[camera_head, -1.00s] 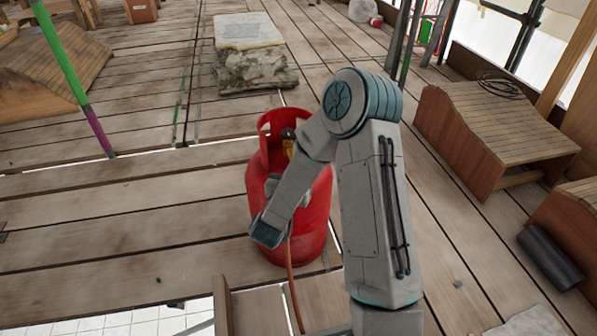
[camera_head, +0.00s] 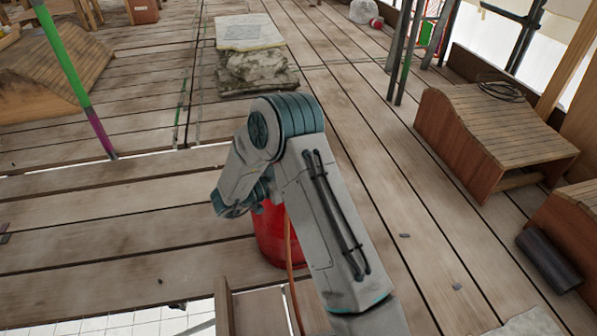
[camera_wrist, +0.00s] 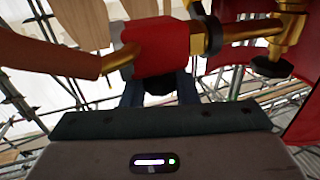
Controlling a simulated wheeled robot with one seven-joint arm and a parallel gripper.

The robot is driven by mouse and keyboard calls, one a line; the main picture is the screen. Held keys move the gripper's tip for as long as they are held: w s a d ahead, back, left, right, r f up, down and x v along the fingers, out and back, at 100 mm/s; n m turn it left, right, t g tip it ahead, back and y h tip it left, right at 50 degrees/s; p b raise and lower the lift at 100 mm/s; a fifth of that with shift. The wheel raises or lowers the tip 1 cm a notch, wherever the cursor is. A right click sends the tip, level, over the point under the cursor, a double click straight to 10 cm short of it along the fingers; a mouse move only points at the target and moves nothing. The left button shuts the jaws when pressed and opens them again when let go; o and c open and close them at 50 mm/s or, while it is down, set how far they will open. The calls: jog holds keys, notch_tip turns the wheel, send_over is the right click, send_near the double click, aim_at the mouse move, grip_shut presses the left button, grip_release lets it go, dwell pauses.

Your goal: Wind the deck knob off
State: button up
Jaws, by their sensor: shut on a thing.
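In the wrist view my gripper (camera_wrist: 160,88) shows two dark blue fingers below a red block (camera_wrist: 158,44). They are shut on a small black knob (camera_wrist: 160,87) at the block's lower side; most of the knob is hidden. Brass pipe stubs leave the block on both sides. An orange-brown hose (camera_wrist: 45,50) joins at the left and a brass valve (camera_wrist: 285,40) stands at the right. In the head view the red gas bottle (camera_head: 272,236) stands on the planks, its upper part hidden behind my arm. My gripper is hidden there too.
A stone block (camera_head: 255,70) stands behind the bottle. A wooden bench-like form (camera_head: 490,140) and a dark roll (camera_head: 550,260) lie at the right. A green and purple pole (camera_head: 75,85) rises at the left. An opening in the planks is at the lower left.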

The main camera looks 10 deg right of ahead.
jog(key=shift+r+g, duration=0.1)
jog(key=shift+g, duration=0.2)
jog(key=o, duration=1)
jog(key=shift+d, duration=0.1)
jog(key=shift+c, duration=0.2)
jog(key=p+v, duration=0.4)
jog(key=v, duration=1)
